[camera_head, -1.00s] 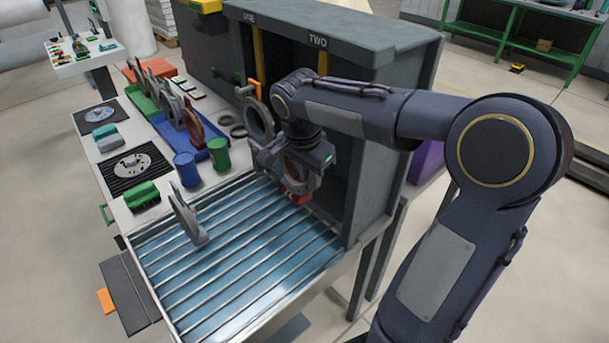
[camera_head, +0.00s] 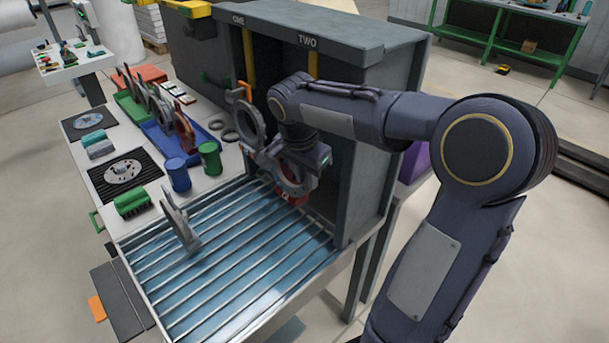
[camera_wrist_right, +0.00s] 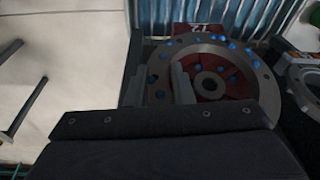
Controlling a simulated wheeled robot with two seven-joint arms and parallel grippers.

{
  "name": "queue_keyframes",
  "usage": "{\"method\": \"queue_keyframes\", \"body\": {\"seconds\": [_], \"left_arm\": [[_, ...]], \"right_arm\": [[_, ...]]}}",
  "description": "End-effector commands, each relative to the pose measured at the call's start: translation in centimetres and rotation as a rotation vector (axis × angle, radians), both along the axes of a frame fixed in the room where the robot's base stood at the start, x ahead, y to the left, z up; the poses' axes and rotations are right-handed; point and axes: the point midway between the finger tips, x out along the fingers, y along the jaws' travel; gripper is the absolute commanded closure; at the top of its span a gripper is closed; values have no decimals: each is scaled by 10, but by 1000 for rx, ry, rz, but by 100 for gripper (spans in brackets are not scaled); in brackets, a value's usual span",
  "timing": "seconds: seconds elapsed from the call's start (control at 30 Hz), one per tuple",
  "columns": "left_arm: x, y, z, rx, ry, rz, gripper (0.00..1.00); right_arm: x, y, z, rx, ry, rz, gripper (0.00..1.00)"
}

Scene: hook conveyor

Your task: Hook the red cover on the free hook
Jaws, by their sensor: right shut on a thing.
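The red cover (camera_head: 291,178) is a round disc with a red middle and a grey rim, upright in front of the grey cabinet. My right gripper (camera_head: 284,170) is shut on its rim. In the right wrist view the cover (camera_wrist_right: 243,78) shows its red face, centre hub and blue dots, with my gripper (camera_wrist_right: 157,80) at its left edge. A red tag (camera_wrist_right: 193,31) marked 2 is beside it. A grey ring (camera_head: 240,126) hangs at an orange hook (camera_head: 243,91) left of the cover. I cannot make out the free hook behind my arm. My left gripper is out of view.
The cabinet (camera_head: 345,38) is marked ONE and TWO; its side wall is close right of my gripper. A slatted tray (camera_head: 235,262) lies below, with a grey part (camera_head: 180,224) standing on it. Blue (camera_head: 177,175) and green (camera_head: 209,158) cups stand left.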

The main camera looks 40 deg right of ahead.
Motion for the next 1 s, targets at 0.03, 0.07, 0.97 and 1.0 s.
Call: {"method": "queue_keyframes", "body": {"seconds": [0.03, 0.07, 0.97, 1.0], "left_arm": [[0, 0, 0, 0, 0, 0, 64], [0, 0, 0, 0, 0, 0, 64], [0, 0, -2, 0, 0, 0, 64], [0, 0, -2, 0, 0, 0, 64]], "right_arm": [[-1, -8, 0, -8, -1, -24, 100], [-1, -8, 0, -9, -2, -24, 100], [-2, 0, 26, -11, -10, -20, 54], [-2, 2, 34, -10, -10, -18, 54]]}}
